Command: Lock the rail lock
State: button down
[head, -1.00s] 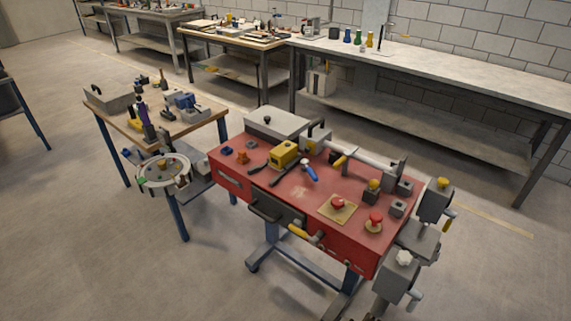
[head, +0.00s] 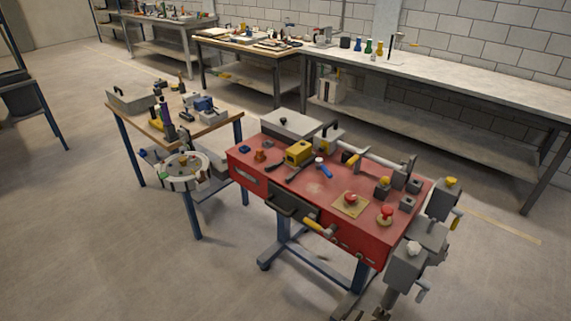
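My gripper is not in the head view. I cannot tell for sure which part is the rail lock. A red bench (head: 318,187) stands in the middle, with many fittings on it. A pale rail-like bar (head: 374,161) lies along its back right edge, with a yellow-handled part (head: 351,158) at its left. A blue-handled lever (head: 323,169) lies in front of this, beside a yellow block (head: 298,152). The parts are too small to tell whether any lock is open or closed.
A wooden table (head: 212,121) with a round drum (head: 183,180) at its front stands left of the red bench. Grey boxes with knobs (head: 411,262) stick out at the bench's right end. Long benches (head: 455,83) line the back wall. The floor at front left (head: 100,250) is clear.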

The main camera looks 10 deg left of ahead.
aim_at(319, 162)
jog(key=u, duration=0.3)
jog(key=k, duration=0.3)
jog(key=u, duration=1.6)
jog(key=k, duration=0.65)
jog(key=z, duration=0.35)
jog(key=i, duration=1.7)
jog(key=u, duration=0.35)
